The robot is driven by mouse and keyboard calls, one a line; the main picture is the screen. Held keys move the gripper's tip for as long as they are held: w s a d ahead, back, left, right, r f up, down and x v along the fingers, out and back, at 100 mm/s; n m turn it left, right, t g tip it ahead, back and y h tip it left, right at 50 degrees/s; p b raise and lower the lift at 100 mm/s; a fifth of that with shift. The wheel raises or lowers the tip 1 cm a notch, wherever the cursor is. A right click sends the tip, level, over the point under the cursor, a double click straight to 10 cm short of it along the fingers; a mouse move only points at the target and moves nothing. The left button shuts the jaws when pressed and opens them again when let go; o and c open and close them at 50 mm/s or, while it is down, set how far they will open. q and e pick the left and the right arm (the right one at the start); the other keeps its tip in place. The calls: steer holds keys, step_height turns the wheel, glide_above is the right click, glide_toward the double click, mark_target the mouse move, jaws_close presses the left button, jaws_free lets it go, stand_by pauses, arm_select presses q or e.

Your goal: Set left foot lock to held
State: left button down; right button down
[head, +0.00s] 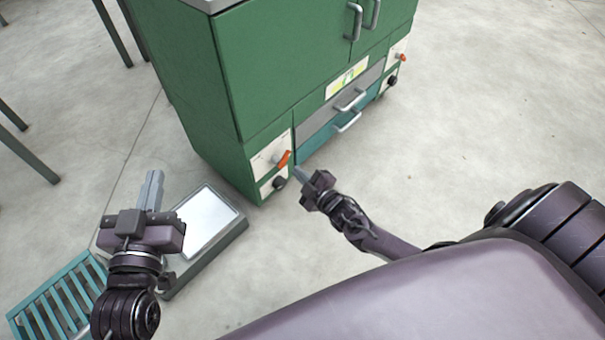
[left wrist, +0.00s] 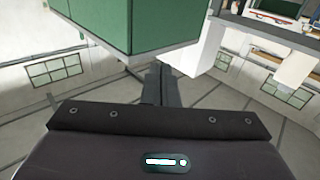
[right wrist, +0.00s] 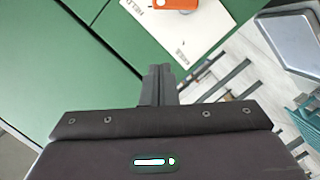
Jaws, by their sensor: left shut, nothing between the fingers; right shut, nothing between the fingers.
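The green cabinet (head: 255,95) has a pale panel (head: 265,160) on its lower left front with an orange lever (head: 283,159), which appears to be the left foot lock. In the right wrist view the orange lever (right wrist: 175,4) is cut off at the top edge, and its plate (right wrist: 195,28) bears the word HELD near one end. My right gripper (head: 299,173) is shut and empty, close to the lever's lower right in the head view; contact cannot be told. My left gripper (head: 155,178) is shut and empty, left of the cabinet and away from it.
A black foot knob (head: 279,183) sits below the lever. A second orange lever (head: 402,58) is at the cabinet's right end. Drawer handles (head: 348,121) stick out between them. A grey platform (head: 235,224) and a teal slatted rack (head: 55,300) stand at left. Floor at right is clear.

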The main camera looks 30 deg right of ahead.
arm_select(q)
steer(key=shift+s+f+g+y, duration=0.15)
steer(key=shift+f+g, duration=0.15)
steer(key=shift+f, duration=0.45)
steer(key=shift+s+f+g+y, duration=0.15)
steer(key=shift+f+g, duration=0.15)
steer(key=shift+f, duration=0.4)
arm_select(e)
steer(key=shift+s+d+r, duration=0.1)
steer(key=shift+s+r, duration=0.05)
steer(key=shift+s, duration=0.4)
